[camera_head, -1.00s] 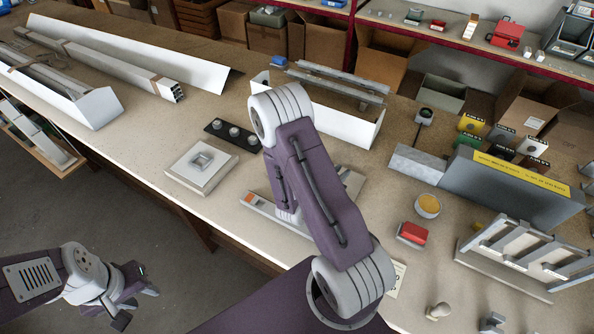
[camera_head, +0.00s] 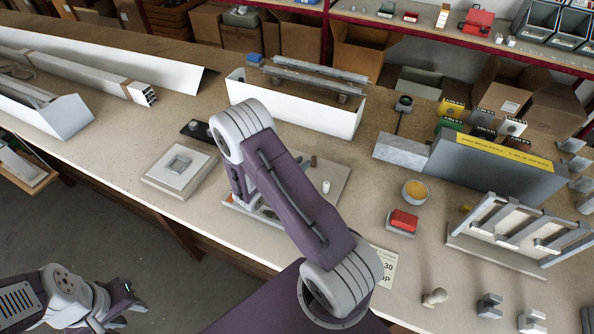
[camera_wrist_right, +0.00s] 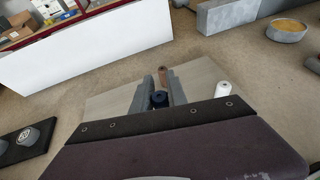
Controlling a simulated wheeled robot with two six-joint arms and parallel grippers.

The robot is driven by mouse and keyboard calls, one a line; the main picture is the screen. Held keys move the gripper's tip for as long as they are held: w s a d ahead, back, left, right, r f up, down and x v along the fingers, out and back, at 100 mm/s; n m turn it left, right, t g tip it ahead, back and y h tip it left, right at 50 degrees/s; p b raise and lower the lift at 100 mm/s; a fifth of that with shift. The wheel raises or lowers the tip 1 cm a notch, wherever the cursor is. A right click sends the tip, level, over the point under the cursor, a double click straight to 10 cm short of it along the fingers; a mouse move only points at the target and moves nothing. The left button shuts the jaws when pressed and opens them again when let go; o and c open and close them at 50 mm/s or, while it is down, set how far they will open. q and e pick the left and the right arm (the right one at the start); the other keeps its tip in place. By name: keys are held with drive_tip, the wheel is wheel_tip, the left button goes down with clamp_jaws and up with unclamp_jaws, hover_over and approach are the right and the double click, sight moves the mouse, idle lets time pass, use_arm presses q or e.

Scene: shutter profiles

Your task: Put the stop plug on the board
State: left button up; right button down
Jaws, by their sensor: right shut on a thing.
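The board (camera_head: 335,172) is a pale plate on the bench, partly hidden behind my right arm. In the right wrist view the board (camera_wrist_right: 112,102) lies below and beyond the fingers. A brown peg (camera_head: 313,160) and a white peg (camera_head: 326,187) are at the board. My right gripper (camera_wrist_right: 160,97) is shut on a small dark blue round plug (camera_wrist_right: 159,99), held over the board. Whether the plug touches it, I cannot tell. In the head view my arm hides this gripper. My left gripper (camera_head: 128,310) looks open and empty, away from the bench, at lower left.
A black strip with round grey knobs (camera_head: 197,130) and a pale square plate (camera_head: 180,168) lie left of the board. A long white channel (camera_head: 300,107) stands behind it. A red block (camera_head: 403,220), yellow-filled dish (camera_head: 415,192) and slatted rack (camera_head: 520,225) are to the right.

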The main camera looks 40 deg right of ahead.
drive_tip(key=shift+w+a+f, duration=0.25)
drive_tip(key=shift+w+f, duration=0.2)
drive_tip(key=shift+w, duration=0.25)
wheel_tip(320, 180, down, 4)
drive_tip(key=shift+r, duration=0.1)
drive_tip(key=shift+s+f, duration=0.1)
drive_tip(key=shift+f, duration=0.2)
drive_tip(key=c, duration=1.6)
unclamp_jaws()
